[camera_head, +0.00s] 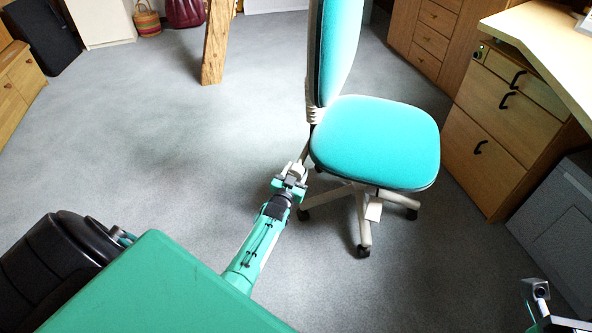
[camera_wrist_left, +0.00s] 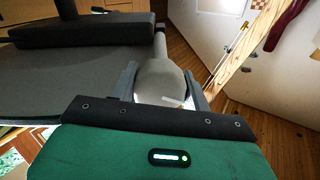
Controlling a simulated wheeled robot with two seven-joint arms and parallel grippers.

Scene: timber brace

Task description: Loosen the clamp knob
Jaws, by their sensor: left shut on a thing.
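My left gripper (camera_head: 291,172) reaches forward in the head view to the left of the chair's base, below the backrest. In the left wrist view its two grey fingers (camera_wrist_left: 160,88) are on either side of a rounded grey knob (camera_wrist_left: 163,78) on a short stem, and are shut on it. In the head view the gripper mostly hides the knob.
An office chair with a teal seat (camera_head: 375,140) stands just right of the left gripper. A timber post (camera_head: 216,45) leans at the back, and a wooden beam (camera_wrist_left: 232,66) shows in the wrist view. Drawers (camera_head: 500,125) line the right side. Grey carpet (camera_head: 140,150) lies open at left.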

